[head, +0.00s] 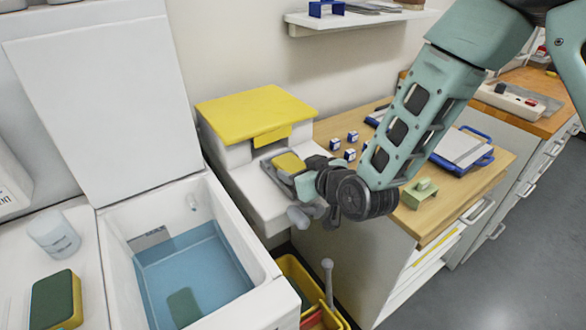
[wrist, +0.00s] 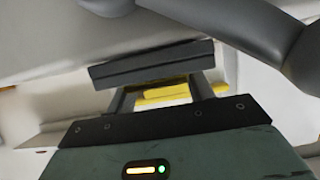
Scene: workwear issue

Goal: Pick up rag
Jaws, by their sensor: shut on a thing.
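The rag appears to be the yellow piece (head: 287,162) at the tips of my gripper, just below the front opening of a white stepped box (head: 262,195). My gripper (head: 290,172) is shut on it. In the wrist view a yellow strip (wrist: 165,93) shows between the fingers (wrist: 163,98), partly hidden behind a dark bar. The rag's full outline is hidden. The white box has a yellow top (head: 255,110) with a yellow flap hanging over its front.
An open white basin (head: 250,262) of blue water stands at the left. A yellow bin (head: 292,268) is below my gripper. A wooden counter (head: 440,225) at the right holds small blue-and-white boxes (head: 351,155), a green block (head: 420,193) and a blue clipboard (head: 465,152).

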